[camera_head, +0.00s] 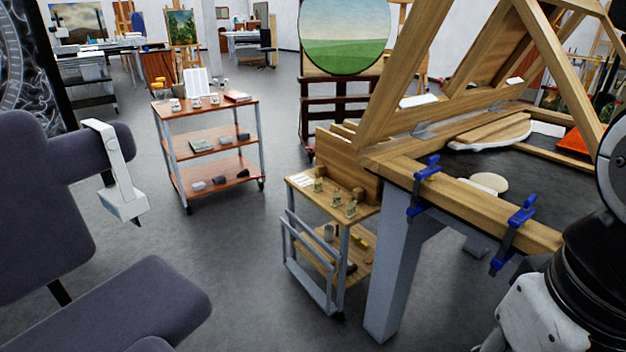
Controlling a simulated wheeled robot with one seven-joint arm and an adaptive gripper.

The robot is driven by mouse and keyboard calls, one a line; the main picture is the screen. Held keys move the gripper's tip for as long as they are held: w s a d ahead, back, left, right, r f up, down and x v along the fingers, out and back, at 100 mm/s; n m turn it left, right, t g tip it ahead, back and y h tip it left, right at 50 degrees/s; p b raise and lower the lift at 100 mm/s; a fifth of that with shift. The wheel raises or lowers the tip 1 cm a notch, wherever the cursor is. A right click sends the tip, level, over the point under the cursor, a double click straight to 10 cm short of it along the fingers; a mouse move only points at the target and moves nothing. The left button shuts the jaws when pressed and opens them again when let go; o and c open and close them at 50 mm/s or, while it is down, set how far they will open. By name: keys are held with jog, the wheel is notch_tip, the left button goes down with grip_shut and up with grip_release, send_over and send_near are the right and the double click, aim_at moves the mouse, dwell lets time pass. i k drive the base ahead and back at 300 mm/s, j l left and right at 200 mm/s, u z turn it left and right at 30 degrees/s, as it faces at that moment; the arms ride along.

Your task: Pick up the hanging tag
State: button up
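I cannot clearly make out a hanging tag in the head view. Part of my arm shows at the right edge, beside the wooden frame table. My gripper's fingers are not in view.
A wooden frame table (480,215) with blue clamps (426,168) fills the right. A small wooden cart (325,200) holding little jars stands beside it. A three-shelf red-brown cart (208,145) stands behind. Grey floor (235,250) lies open between the chair and the carts.

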aim_at(335, 198)
jog(key=i+l+u, duration=0.1)
jog(key=i+l, duration=0.2)
jog(key=i+l+u, duration=0.1)
jog(key=i+l, duration=0.15)
jog(key=l, duration=0.25)
jog(key=i+u, duration=0.5)
jog(key=i+l+u, duration=0.25)
jog(key=u, duration=0.2)
jog(key=i+l+u, duration=0.35)
jog(key=u, duration=0.15)
jog(key=i+l, duration=0.05)
jog(key=i, duration=0.05)
